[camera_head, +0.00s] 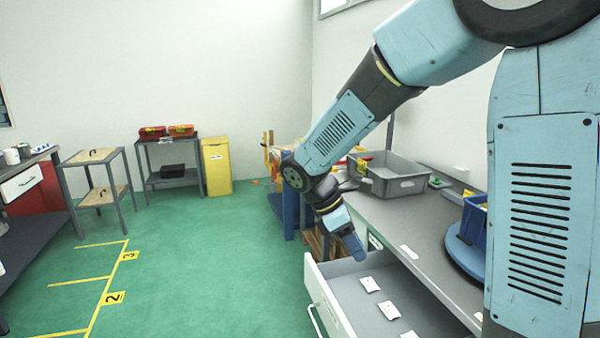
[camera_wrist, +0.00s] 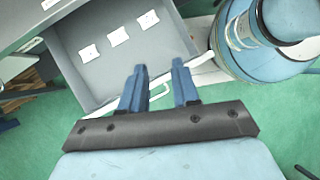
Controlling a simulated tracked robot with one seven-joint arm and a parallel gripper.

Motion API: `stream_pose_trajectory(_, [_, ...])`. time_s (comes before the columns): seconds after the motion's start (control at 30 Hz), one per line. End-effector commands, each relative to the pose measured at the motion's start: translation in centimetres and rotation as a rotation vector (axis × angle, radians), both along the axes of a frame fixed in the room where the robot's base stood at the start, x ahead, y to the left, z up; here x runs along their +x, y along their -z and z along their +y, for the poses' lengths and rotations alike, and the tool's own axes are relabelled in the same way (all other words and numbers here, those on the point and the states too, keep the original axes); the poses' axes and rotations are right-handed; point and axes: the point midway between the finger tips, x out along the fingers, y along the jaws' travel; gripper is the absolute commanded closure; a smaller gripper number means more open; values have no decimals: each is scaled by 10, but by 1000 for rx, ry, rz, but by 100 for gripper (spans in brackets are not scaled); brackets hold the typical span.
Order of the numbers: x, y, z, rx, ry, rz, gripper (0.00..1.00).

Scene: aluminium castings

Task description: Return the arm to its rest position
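My arm reaches out from the right in the head view, bent downward at the wrist. My gripper (camera_head: 355,246) hangs above the far left part of an open drawer (camera_head: 323,300). In the wrist view my gripper (camera_wrist: 160,84) shows two blue fingers standing apart with nothing between them. The drawer also shows in the wrist view (camera_wrist: 163,50), beyond the fingertips, with several white labels on its floor. I cannot tell the exact height of the fingers above the drawer.
The drawer juts from a grey workbench (camera_head: 425,234) bearing a grey crate (camera_head: 400,185), a blue bin (camera_head: 473,220) and a blue round plate (camera_head: 466,254). A yellow bin (camera_head: 216,167) and a shelf table (camera_head: 168,142) stand at the back. The green floor (camera_head: 200,260) at left is clear.

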Motion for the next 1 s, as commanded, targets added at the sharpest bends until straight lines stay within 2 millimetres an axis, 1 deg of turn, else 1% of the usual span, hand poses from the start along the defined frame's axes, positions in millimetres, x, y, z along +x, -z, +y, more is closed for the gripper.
stream_pose_trajectory(0.03, [-5, -10, -9, 28, 58, -46, 70])
stream_pose_trajectory(0.1, [-12, -20, -19, 65, 139, -102, 70])
stream_pose_trajectory(0.5, [-58, -70, -67, 284, 613, -418, 70])
stream_pose_trajectory(0.7, [-83, -90, -85, 398, 852, -567, 70])
stream_pose_trajectory(1.0, [-122, -113, -106, 586, 1206, -775, 70])
